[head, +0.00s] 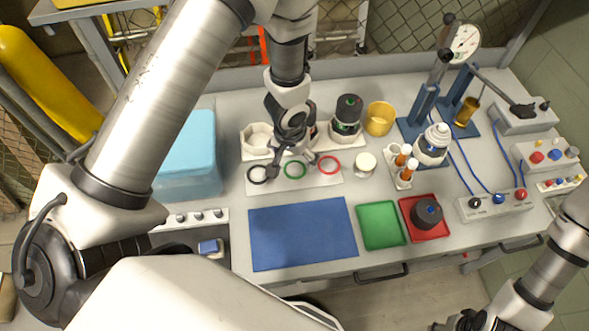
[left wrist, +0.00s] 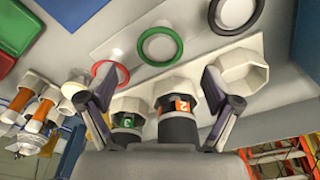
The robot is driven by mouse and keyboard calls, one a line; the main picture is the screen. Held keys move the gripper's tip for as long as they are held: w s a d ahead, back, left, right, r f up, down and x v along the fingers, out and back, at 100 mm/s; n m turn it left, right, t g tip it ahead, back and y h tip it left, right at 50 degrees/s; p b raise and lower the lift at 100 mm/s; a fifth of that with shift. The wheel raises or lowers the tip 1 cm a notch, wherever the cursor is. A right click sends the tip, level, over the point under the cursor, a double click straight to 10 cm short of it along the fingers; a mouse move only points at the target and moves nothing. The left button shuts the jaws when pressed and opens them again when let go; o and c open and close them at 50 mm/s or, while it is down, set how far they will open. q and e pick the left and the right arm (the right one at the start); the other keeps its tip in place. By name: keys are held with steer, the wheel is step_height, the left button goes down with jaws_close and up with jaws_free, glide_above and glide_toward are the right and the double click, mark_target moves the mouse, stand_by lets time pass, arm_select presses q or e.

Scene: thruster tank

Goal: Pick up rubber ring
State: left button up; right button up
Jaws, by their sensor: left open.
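Three rubber rings lie flat in a row on a white plate (head: 318,181): a black ring (head: 249,177), a green ring (head: 287,174) and a red ring (head: 338,168). The left wrist view shows the black ring (left wrist: 235,33), cut by the top edge, the green ring (left wrist: 181,46) and the red ring (left wrist: 126,72). My left gripper (head: 291,164) is open and empty, over the plate area near the green ring; its fingers (left wrist: 146,95) spread below the rings in the wrist view. My right gripper (head: 468,320) is at the bottom edge, dark and cut off.
White octagonal holders (head: 257,138) and a dark capped canister (head: 346,118) stand behind the rings. A blue mat (head: 300,235), a green tray (head: 381,226) and a red tray (head: 432,232) lie in front. A blue box (head: 188,155) is at left, a yellow cup (head: 379,119) at right.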

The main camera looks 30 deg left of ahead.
mark_target(294, 169)
arm_select(q)
steer(key=f, duration=0.2)
steer(key=w+f+b, duration=0.1)
steer(key=f, duration=0.1)
steer(key=shift+f, duration=0.4)
steer(key=shift+r, duration=0.1)
steer(key=shift+s+r, duration=0.1)
steer(key=shift+s, duration=0.05)
steer(key=shift+c, duration=1.3)
steer(key=c, duration=0.7)
steer(key=shift+o, duration=0.2)
